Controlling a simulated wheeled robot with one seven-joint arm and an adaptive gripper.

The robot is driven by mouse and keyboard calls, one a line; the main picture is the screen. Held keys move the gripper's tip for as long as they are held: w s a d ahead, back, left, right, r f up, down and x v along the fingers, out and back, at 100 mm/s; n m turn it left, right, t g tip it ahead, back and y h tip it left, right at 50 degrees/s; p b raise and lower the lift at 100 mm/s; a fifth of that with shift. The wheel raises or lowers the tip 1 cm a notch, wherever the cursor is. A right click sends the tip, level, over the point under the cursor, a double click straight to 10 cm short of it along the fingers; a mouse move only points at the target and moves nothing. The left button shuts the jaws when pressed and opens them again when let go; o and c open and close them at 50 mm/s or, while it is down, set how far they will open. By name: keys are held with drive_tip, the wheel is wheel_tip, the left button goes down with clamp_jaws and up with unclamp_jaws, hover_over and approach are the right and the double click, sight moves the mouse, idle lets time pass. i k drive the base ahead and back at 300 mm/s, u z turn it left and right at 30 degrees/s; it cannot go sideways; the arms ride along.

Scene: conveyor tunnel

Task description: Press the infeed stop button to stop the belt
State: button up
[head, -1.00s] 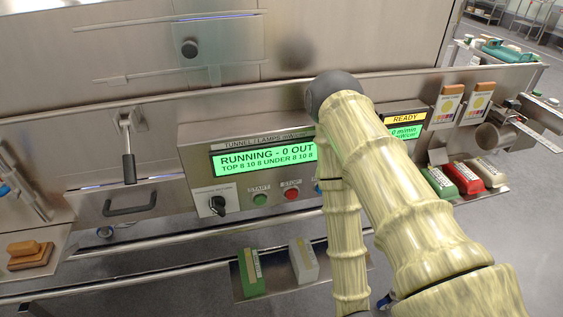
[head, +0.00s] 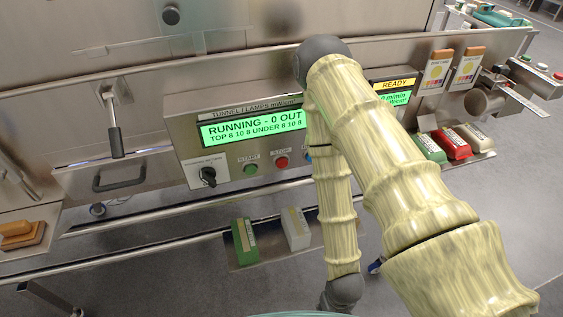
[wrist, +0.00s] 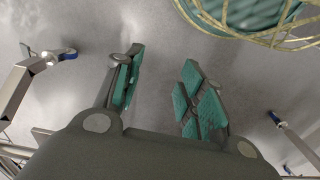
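The control panel (head: 185,130) has a lit green screen (head: 252,128) reading "RUNNING - 0 OUT". Below it are a green START button (head: 250,169) and a red STOP button (head: 281,162), left of my arm. Another small button box at the far right edge carries a green button (head: 525,58) and a red button (head: 541,66); its labels are too small to read. I cannot tell which red button is the infeed stop. My gripper (wrist: 160,78) is open and empty in the wrist view, pointing at the grey floor. It touches no button. In the head view it is out of sight.
A black rotary switch (head: 208,177) sits left of START. My arm hides part of the panel. A shelf below holds a green block (head: 244,241) and a grey block (head: 296,228). Green, red and pale blocks stand on a tray (head: 484,160) at right. Grey floor right of my arm is clear.

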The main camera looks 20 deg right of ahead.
sight(282, 163)
drive_tip(key=z, duration=2.2)
drive_tip(key=k, duration=1.15)
drive_tip(key=u, duration=1.55)
